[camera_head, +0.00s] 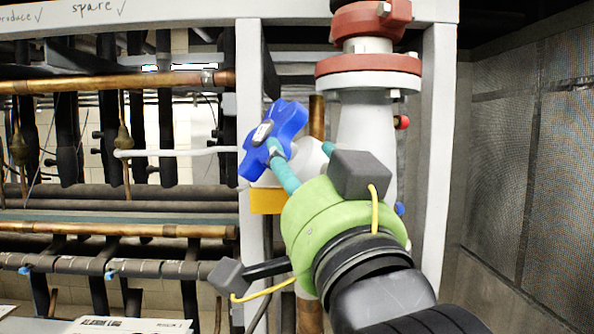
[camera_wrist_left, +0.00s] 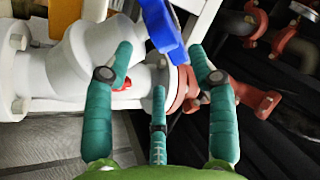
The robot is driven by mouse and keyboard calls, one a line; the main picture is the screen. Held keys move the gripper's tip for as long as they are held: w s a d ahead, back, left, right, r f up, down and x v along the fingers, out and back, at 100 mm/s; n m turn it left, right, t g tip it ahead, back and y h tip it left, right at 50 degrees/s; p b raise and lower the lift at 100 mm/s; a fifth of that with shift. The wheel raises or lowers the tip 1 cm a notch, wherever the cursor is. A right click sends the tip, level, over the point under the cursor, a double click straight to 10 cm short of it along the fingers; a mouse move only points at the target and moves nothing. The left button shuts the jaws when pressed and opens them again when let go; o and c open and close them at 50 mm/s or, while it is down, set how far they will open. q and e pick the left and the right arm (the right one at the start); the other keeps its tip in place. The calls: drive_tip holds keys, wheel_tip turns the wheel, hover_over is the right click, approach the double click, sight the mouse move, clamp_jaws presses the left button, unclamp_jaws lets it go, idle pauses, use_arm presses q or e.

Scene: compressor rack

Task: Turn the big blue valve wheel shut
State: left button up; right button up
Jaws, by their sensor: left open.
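The big blue valve wheel (camera_head: 287,120) is a lobed handwheel on a white valve body (camera_head: 311,157), tilted toward the left. My left gripper (camera_head: 301,149), with a green body and teal fingers, is at the wheel's lower right. One fingertip overlaps the wheel's lower edge; I cannot tell whether it touches. In the left wrist view the blue wheel (camera_wrist_left: 158,27) shows as a narrow blue piece beyond and between the spread fingers of the gripper (camera_wrist_left: 161,48). The gripper is open and holds nothing visible. My right gripper is not in view.
A grey upright post (camera_head: 438,150) and a pale vertical pipe with a red flange (camera_head: 368,64) stand right of the wheel. A yellow block (camera_head: 268,201) is below it. Copper pipes (camera_head: 120,82) and dark pipes fill the left. A mesh wall (camera_head: 530,150) is at right.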

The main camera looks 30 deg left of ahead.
sight(287, 150)
use_arm(q)
drive_tip(key=a, duration=0.1)
drive_tip(key=w+a, duration=0.1)
drive_tip(key=a+r, duration=0.1)
drive_tip(key=shift+w+b, duration=0.3)
drive_tip(key=shift+b, duration=0.1)
drive_tip(key=p+x, duration=0.4)
drive_tip(key=x, duration=0.1)
drive_tip(key=shift+w+a+r, duration=0.15)
drive_tip(key=shift+a+r, duration=0.1)
drive_tip(key=shift+a, duration=0.1)
drive_tip(key=shift+w+a+p, duration=0.35)
drive_tip(key=shift+w+a, duration=0.05)
drive_tip(key=shift+a, duration=0.05)
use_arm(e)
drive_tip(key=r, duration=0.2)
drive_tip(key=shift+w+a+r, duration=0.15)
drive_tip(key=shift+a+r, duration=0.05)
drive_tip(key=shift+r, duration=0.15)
use_arm(q)
drive_tip(key=shift+d, duration=0.1)
drive_tip(key=shift+c, duration=0.4)
clamp_jaws()
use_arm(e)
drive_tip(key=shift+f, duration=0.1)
